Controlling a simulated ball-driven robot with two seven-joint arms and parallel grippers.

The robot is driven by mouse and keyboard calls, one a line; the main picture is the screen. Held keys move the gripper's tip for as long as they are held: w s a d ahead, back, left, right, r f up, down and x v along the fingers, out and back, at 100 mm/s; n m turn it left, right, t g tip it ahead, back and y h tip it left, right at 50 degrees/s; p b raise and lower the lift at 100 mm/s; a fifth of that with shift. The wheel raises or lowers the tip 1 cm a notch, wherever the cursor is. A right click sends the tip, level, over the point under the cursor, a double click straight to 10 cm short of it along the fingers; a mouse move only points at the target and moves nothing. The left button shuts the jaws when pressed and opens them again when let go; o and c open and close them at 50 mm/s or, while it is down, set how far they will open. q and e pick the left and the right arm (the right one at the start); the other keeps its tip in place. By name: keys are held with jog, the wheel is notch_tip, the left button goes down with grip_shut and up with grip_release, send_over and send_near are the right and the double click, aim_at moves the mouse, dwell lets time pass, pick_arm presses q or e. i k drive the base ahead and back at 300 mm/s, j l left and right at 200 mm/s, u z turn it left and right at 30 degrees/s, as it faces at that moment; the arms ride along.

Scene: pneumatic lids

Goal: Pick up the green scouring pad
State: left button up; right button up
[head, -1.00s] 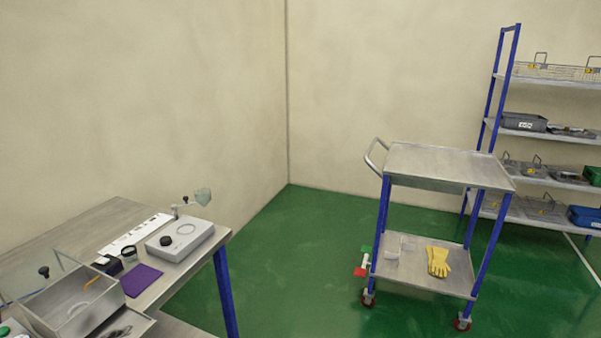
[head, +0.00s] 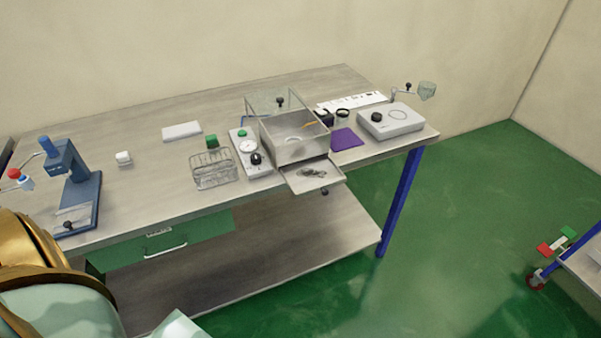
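A small green block (head: 212,142) stands on the workbench behind a wire basket (head: 213,170). It may be the green scouring pad, but it is too small to tell. No other clear scouring pad shows. Neither of my grippers is in view. A gold and pale green part at the lower left seems to be my own body, and it hides the bench's near left corner.
The workbench (head: 140,205) carries a blue press (head: 75,185), a white pad (head: 182,131), a control box (head: 251,158), an open clear-lidded box (head: 295,150), a purple cloth (head: 346,139) and a white device (head: 391,122). A green drawer (head: 195,240) hangs below. Green floor (head: 450,220) is open at the right.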

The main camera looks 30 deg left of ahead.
aim_at(212, 141)
jog(key=u, duration=0.85)
